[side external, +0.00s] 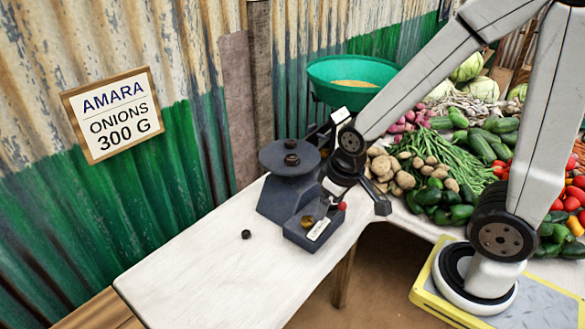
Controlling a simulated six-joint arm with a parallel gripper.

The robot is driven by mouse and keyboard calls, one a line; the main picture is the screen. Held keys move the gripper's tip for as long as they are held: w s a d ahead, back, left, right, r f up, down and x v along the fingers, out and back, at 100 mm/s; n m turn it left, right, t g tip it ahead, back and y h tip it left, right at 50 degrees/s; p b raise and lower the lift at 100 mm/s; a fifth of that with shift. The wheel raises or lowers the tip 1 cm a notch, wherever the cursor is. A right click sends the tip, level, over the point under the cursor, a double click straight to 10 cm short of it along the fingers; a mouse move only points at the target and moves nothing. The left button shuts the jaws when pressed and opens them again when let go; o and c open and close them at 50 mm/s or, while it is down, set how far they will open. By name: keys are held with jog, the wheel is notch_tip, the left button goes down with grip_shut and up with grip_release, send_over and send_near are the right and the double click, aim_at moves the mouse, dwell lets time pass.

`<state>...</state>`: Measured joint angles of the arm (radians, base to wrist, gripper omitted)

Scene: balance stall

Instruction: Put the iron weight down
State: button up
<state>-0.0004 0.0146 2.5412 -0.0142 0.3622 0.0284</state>
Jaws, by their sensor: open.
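A dark balance scale (285,200) stands on the pale table. On its round plate (270,157) sit dark iron weight pieces (291,159), which look stacked; I cannot tell whether they are one weight or two. A small dark weight (246,234) lies alone on the table to the left of the scale. My gripper (354,197) is open at the scale's right side, right of and lower in the picture than the plate. I see nothing between its fingers, though the view there is cluttered.
A green pan (322,75) with yellowish contents is behind the scale. A small dark box (300,239) with a label and a brass-coloured piece is in front. Potatoes (392,170) and other vegetables crowd the right. A price sign (113,115) hangs left. The table's front left (190,280) is clear.

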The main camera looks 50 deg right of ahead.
jog(key=shift+s, duration=0.2)
jog(key=shift+o, duration=0.6)
jog(key=shift+w, duration=0.1)
jog(key=w+d+m, duration=0.1)
jog(key=w+d, duration=0.6)
jog(key=w, duration=0.2)
jog(key=w+d+m, duration=0.1)
jog(key=w+d, duration=0.7)
jog(key=w, duration=0.2)
jog(key=w+d+m+g, duration=0.1)
jog(key=w+d+m, duration=0.1)
jog(key=w+d, duration=0.6)
jog(key=shift+w+r+h, duration=0.15)
jog(key=shift+w+h, duration=0.15)
jog(key=shift+w, duration=0.8)
